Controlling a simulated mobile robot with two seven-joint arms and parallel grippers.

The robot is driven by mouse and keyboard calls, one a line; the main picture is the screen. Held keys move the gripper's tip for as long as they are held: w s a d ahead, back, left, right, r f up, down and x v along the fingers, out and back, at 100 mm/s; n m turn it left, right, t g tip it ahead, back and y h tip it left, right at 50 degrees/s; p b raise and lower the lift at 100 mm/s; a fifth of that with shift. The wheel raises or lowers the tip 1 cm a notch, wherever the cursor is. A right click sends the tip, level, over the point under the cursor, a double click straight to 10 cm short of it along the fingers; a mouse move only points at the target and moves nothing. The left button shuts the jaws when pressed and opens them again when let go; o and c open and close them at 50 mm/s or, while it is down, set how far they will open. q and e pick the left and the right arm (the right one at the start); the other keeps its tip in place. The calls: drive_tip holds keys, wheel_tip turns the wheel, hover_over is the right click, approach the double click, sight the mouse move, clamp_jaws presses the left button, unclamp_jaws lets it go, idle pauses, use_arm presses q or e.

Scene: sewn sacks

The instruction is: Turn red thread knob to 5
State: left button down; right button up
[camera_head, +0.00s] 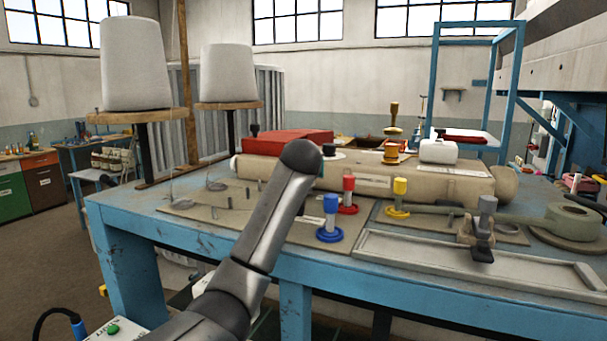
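The red thread knob (348,190) stands upright on its round red base, on a panel of the blue workbench. It is between and behind the blue knob (330,212) and the yellow knob (400,193). Any numbers on its dial are too small to read. One dark grey arm of mine rises from the bottom, left of the red knob, and its rounded joint ends above and left of it. No gripper fingers show on this arm.
A long tan sewn roll (380,180) lies behind the knobs. Thread cones (134,65) stand on posts at the left.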

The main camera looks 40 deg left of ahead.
idle(0.5)
use_arm(q)
drive_tip(key=c, duration=0.6)
unclamp_jaws()
drive_tip(key=shift+c, duration=0.2)
drive_tip(key=shift+d, duration=0.1)
drive_tip(key=b+v, duration=0.3)
drive_tip(key=v, duration=1.2)
drive_tip(key=shift+d+b, duration=0.15)
drive_tip(key=shift+b, duration=0.2)
drive_tip(key=shift+f, duration=0.1)
